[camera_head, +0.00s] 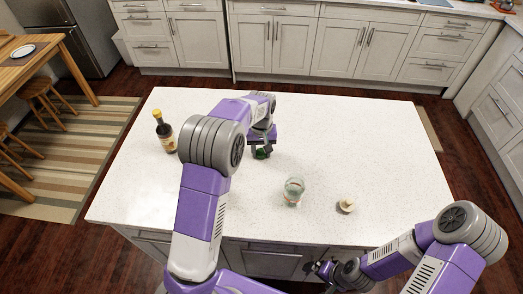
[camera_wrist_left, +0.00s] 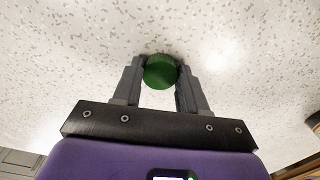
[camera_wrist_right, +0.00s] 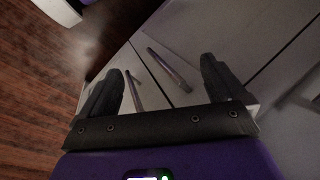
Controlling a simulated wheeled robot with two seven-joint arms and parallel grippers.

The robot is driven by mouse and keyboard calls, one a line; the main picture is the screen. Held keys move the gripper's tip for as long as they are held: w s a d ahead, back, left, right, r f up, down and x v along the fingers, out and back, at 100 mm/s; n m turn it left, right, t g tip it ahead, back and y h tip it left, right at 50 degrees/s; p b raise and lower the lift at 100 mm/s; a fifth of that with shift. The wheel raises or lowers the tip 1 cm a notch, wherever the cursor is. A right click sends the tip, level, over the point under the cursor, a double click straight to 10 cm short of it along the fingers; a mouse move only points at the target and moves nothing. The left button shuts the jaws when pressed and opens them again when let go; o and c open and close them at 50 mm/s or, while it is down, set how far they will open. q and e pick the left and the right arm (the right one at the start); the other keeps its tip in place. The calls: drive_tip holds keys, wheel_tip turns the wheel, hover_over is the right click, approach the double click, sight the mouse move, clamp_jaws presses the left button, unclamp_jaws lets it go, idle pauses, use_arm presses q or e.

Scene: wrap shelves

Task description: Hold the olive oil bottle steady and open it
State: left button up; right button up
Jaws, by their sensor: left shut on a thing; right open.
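A dark bottle with a yellow cap and a pale label (camera_head: 166,134) stands upright at the left side of the white counter, apart from both grippers. It is the only thing clearly bottle-shaped; I cannot read its label. My left gripper (camera_head: 262,150) is low over the middle of the counter, right of that bottle. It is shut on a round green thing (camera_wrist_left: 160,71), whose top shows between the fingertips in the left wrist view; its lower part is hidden. My right gripper (camera_head: 325,270) is open and empty in front of the counter's near edge; its fingers show apart in the right wrist view (camera_wrist_right: 160,85).
A clear glass container (camera_head: 293,191) stands near the counter's front middle, with a small whitish round item (camera_head: 346,205) to its right. The counter's right and back areas are clear. Drawer fronts with handles (camera_wrist_right: 168,70) face my right gripper.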

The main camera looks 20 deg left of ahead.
sight(261, 152)
use_arm(q)
drive_tip(key=shift+f, duration=0.15)
drive_tip(key=o, duration=1.2)
wheel_tip(261, 152, up, 12)
drive_tip(key=shift+r+p, duration=0.25)
drive_tip(key=shift+p, duration=1)
drive_tip(key=shift+r, duration=0.1)
